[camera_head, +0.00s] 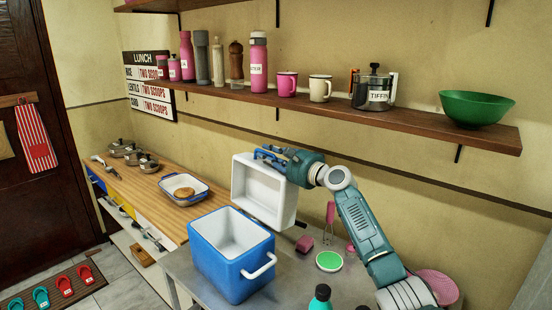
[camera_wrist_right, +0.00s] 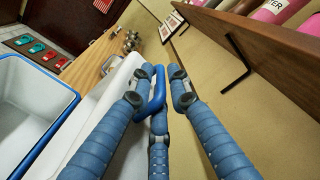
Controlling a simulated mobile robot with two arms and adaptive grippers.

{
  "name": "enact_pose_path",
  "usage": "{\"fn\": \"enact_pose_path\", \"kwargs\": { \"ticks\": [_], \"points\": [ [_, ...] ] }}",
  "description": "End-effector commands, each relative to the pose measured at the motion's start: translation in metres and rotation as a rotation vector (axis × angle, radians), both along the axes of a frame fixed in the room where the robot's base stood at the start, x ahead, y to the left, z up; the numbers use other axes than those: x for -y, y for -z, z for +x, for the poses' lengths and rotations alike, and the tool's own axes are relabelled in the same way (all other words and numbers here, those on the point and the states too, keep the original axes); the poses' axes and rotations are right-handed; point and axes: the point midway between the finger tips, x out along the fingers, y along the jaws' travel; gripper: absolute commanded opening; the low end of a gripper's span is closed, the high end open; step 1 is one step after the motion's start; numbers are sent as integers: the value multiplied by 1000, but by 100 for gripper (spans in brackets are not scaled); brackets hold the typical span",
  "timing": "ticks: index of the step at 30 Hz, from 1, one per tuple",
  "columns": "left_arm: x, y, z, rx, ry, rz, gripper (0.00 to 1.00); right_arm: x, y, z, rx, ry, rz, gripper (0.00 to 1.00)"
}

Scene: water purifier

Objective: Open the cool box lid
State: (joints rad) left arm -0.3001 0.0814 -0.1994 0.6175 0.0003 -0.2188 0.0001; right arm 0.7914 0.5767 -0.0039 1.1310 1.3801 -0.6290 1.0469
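The blue cool box (camera_head: 228,262) stands on the grey table with its white inside uncovered. Its lid (camera_head: 262,190) is tipped up behind the box, with its white inner side facing the head camera. My right gripper (camera_head: 270,155) is at the lid's top edge. In the right wrist view, the fingers (camera_wrist_right: 160,75) close around the lid's blue handle (camera_wrist_right: 153,100). The open box (camera_wrist_right: 30,105) shows at the left there. Whether the lid's lower edge touches the box is hard to tell. My left gripper is in neither view.
A wall shelf (camera_head: 330,108) with bottles, mugs, a tiffin pot and a green bowl (camera_head: 476,108) runs above my right arm. A wooden counter (camera_head: 140,190) with a blue-rimmed dish (camera_head: 183,190) stands at left. Small items lie right of the box.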

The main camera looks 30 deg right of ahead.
Motion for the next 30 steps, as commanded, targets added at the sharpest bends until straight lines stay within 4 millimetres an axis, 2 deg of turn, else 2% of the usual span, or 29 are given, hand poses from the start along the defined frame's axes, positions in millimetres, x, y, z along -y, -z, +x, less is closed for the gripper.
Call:
{"fn": "enact_pose_path", "kwargs": {
  "ticks": [5, 12, 18, 23, 30],
  "points": [
    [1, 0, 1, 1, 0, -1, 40, 7, 1, -23, -1, 1, -4, 17],
    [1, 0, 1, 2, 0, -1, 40, 19, 3, -73, -4, 1, -3, 17],
    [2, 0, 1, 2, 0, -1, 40, 26, 2, -103, -3, 1, -2, 17],
    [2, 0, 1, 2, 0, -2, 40, 28, 1, -112, -3, 0, -3, 17],
    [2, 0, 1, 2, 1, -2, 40, 29, 1, -114, -2, -1, -1, 17]
  ]
}}
